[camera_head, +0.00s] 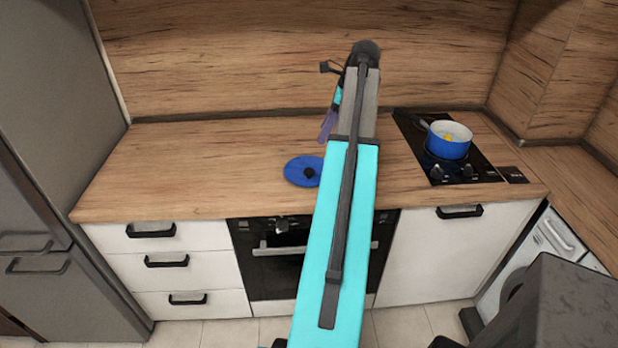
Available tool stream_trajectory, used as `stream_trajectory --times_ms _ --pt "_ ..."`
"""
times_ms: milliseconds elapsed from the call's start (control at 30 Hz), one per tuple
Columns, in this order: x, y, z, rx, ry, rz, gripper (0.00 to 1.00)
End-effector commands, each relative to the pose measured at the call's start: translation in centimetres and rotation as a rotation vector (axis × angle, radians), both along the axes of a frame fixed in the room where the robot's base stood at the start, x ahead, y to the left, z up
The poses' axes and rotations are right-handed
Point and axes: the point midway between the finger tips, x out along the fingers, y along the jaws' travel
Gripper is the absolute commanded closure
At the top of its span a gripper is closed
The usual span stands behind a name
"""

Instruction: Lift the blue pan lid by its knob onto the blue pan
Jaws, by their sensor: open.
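The blue pan lid (296,168) lies flat on the wooden counter, left of my arm. Its dark knob (309,172) points up, and its right edge is close to or behind my arm. The blue pan (448,139) stands on the black hob at the right, uncovered, with something yellow inside. My gripper (326,130) is partly hidden behind my arm; a purplish finger shows above the counter, up and right of the lid. It is open and apart from the lid. The exact gap between its fingers cannot be seen.
The wooden counter (190,165) is clear left of the lid. The black hob (425,155) has knobs along its front. A wooden splashback (250,60) rises behind. A tall grey fridge (45,120) stands at the left. An oven (270,250) and drawers are below.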

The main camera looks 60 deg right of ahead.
Motion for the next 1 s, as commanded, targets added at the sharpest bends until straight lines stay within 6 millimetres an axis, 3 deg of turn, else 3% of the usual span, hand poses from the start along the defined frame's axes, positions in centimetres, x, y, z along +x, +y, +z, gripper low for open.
stream_trajectory --times_ms 67,200,767,1000 --pt "-0.2 -0.1 -1.8 0.000 0.000 -0.003 0.49" --pt "-0.4 -0.3 -2.9 0.000 0.000 -0.007 0.49" --pt "-0.9 -0.7 -3.3 0.001 0.000 -0.015 0.49" --pt "-0.3 -0.4 -4.9 0.002 0.001 -0.014 0.49"
